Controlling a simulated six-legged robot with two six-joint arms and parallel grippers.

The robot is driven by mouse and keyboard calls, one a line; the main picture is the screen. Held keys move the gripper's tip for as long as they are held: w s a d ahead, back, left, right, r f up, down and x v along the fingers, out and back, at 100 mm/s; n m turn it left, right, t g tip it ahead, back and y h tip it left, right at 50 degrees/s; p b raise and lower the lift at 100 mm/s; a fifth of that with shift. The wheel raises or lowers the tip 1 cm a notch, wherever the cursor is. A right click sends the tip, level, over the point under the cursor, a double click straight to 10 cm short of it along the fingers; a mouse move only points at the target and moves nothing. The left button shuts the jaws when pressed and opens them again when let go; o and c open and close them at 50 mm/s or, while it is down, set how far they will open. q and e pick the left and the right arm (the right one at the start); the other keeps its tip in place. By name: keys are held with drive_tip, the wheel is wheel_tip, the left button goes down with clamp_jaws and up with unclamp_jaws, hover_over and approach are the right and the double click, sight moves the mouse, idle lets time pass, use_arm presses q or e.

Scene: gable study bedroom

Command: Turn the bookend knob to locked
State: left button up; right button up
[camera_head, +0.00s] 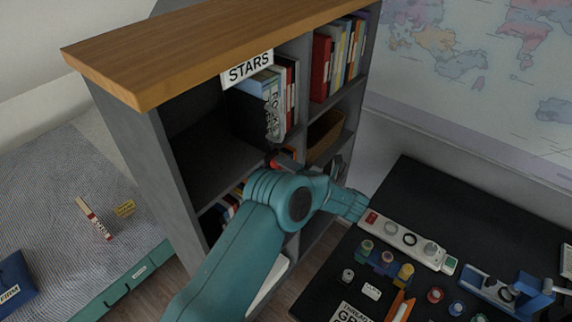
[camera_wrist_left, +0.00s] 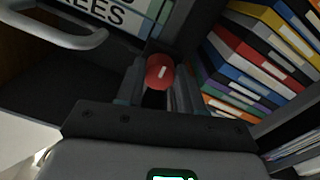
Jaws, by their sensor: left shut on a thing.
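A red round knob (camera_wrist_left: 160,72) with a short white mark on its face sits between the fingers of my left gripper (camera_wrist_left: 158,90) in the left wrist view. The gripper is shut on the knob. In the head view the knob (camera_head: 272,163) is a small red spot beside my left gripper (camera_head: 285,161), at the front of the bookcase. A grey bookend-like metal piece (camera_head: 271,122) stands above it, in front of the books. No locked or unlocked marking can be read. My right gripper is not in view.
The grey bookcase (camera_head: 136,135) has a wooden top and a STARS sign (camera_head: 247,68). Stacked coloured books (camera_wrist_left: 245,75) lie close on the right in the wrist view; a grey handle (camera_wrist_left: 62,36) is at upper left. A dark desk (camera_head: 440,200) with small items stands right.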

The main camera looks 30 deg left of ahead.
use_arm(q)
drive_tip(key=shift+f+m, duration=0.15)
drive_tip(key=shift+m, duration=0.55)
drive_tip(key=o, duration=1)
drive_tip(key=shift+d, duration=0.1)
drive_tip(key=shift+o, duration=0.2)
drive_tip(key=s+d+p, duration=0.1)
drive_tip(key=d, duration=1.5)
drive_tip(key=shift+d+f+p, duration=0.15)
drive_tip(key=shift+f+p, duration=0.1)
drive_tip(key=shift+p, duration=0.05)
drive_tip(key=shift+s, duration=0.15)
